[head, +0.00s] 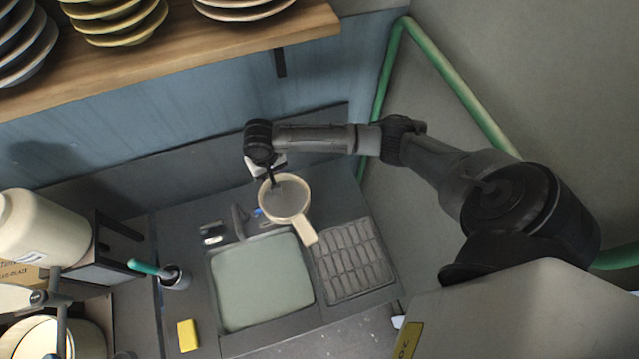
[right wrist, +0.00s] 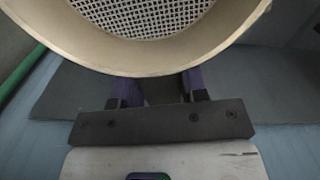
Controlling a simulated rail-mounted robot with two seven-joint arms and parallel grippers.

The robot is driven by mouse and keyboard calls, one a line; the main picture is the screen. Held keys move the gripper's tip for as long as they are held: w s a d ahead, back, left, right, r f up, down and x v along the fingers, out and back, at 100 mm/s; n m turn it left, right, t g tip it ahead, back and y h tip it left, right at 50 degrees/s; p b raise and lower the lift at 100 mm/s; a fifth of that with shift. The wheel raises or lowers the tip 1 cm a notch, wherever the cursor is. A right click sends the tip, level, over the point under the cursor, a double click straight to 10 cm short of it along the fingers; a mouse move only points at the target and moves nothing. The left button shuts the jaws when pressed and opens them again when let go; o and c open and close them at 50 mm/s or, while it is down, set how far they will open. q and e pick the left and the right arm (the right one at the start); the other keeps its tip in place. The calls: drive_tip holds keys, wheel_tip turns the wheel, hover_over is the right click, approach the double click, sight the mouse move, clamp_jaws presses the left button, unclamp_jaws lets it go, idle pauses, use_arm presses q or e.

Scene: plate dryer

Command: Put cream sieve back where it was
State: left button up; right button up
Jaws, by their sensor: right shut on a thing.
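The cream sieve (head: 303,232) has a round cream rim, a grey mesh and a short flat handle. It is in the air above the back right corner of the sink, with its handle pointing down and right in the head view. My right gripper (head: 271,184) is shut on the sieve's rim on the side away from the handle. In the right wrist view the sieve's rim and mesh (right wrist: 145,58) fill the top, and my right gripper (right wrist: 159,88) has its fingertips partly hidden behind the rim.
The sink (head: 260,285) lies below, with a ribbed drain area (head: 352,262) at its right. A yellow sponge (head: 187,335) and a cup with a teal-handled tool (head: 175,279) stand at its left. A wooden shelf (head: 180,50) with stacked plates overhangs the back. A green pipe (head: 450,85) runs behind my right arm.

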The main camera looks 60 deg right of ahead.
drive_tip(key=s+d+f+m, duration=0.1)
drive_tip(key=s+d+f, duration=0.5)
drive_tip(key=d+f, duration=0.25)
drive_tip(key=s+d+f+m, duration=0.2)
drive_tip(key=s+d+f, duration=0.4)
drive_tip(key=d+f, duration=0.3)
drive_tip(key=w+d+f+b, duration=0.1)
drive_tip(key=w+f+b, duration=0.1)
drive_tip(key=b, duration=0.4)
drive_tip(key=w+d+f+b, duration=0.1)
drive_tip(key=w+f+b, duration=0.2)
drive_tip(key=b, duration=0.3)
drive_tip(key=w+f+b, duration=0.3)
drive_tip(key=w+b, duration=0.1)
drive_tip(key=b, duration=0.2)
drive_tip(key=shift+w+d+f+b, duration=0.1)
drive_tip(key=shift+d+f+b, duration=0.2)
drive_tip(key=shift+d, duration=0.1)
drive_tip(key=shift+w+d+b, duration=0.2)
drive_tip(key=shift+w+b, duration=0.3)
drive_tip(key=shift+b, duration=0.3)
wheel_tip(320, 180, down, 4)
drive_tip(key=b, duration=0.4)
drive_tip(key=shift+r, duration=0.2)
drive_tip(key=shift+f+b, duration=0.25)
drive_tip(key=shift+b, duration=0.45)
drive_tip(key=shift+r, duration=0.1)
